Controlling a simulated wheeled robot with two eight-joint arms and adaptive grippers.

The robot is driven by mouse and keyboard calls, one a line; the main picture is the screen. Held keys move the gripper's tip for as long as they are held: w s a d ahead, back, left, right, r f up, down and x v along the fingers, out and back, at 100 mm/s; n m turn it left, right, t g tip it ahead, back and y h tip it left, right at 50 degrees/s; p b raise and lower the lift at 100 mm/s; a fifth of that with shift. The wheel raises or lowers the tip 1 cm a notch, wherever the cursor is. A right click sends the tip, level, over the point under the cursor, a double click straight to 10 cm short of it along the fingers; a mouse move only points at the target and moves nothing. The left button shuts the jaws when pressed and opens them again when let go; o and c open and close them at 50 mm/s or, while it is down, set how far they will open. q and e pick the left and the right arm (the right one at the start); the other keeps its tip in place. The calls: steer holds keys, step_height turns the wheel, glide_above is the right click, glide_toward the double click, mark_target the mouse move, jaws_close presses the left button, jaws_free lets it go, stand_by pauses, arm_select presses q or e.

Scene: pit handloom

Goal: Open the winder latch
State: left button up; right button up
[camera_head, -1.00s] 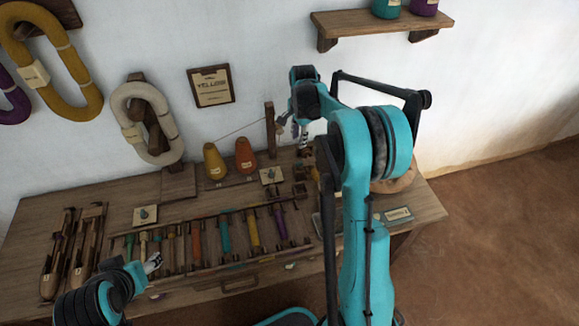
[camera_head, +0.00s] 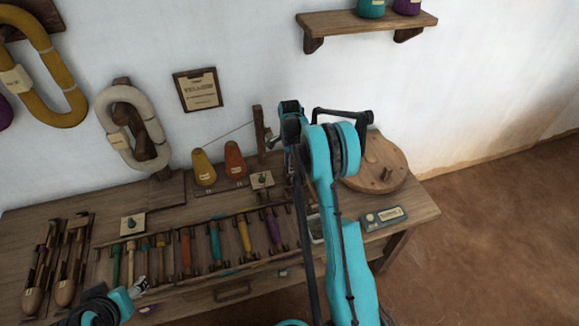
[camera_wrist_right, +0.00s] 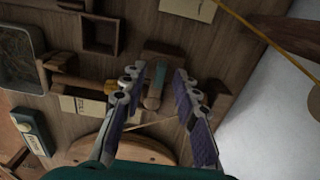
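A short wooden lever with a teal band (camera_wrist_right: 158,82), likely the winder latch, shows in the right wrist view on a small wooden mount over the table. My right gripper (camera_wrist_right: 157,75) is open, with one finger on each side of this lever and nothing clamped. In the head view the lever is hidden behind my right arm, and my right gripper is mostly hidden near the wooden post (camera_head: 259,135). A horizontal wooden spindle (camera_wrist_right: 78,82) with a yellowish tip points at the lever from the left. My left gripper (camera_head: 141,286) is low over the table's front edge, too small to read.
A round wooden disc (camera_head: 378,168) and a teal-grey box (camera_head: 383,218) lie at the table's right end. The bobbin rack (camera_head: 185,250) spans the front. Yellow (camera_head: 203,168) and orange (camera_head: 235,162) cones stand behind. A thread runs to the post. Open floor lies right.

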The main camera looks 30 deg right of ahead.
steer(key=shift+f, duration=0.1)
steer(key=shift+c, duration=0.3)
jaws_close()
steer(key=shift+n, duration=0.3)
steer(key=n+p, duration=0.1)
steer(key=n, duration=0.1)
steer(key=shift+n, duration=0.3)
steer(key=n, duration=0.3)
steer(key=shift+n, duration=0.3)
steer(key=n+p, duration=0.1)
steer(key=n, duration=0.4)
steer(key=shift+n, duration=0.3)
steer(key=n, duration=0.5)
steer(key=shift+n, duration=0.3)
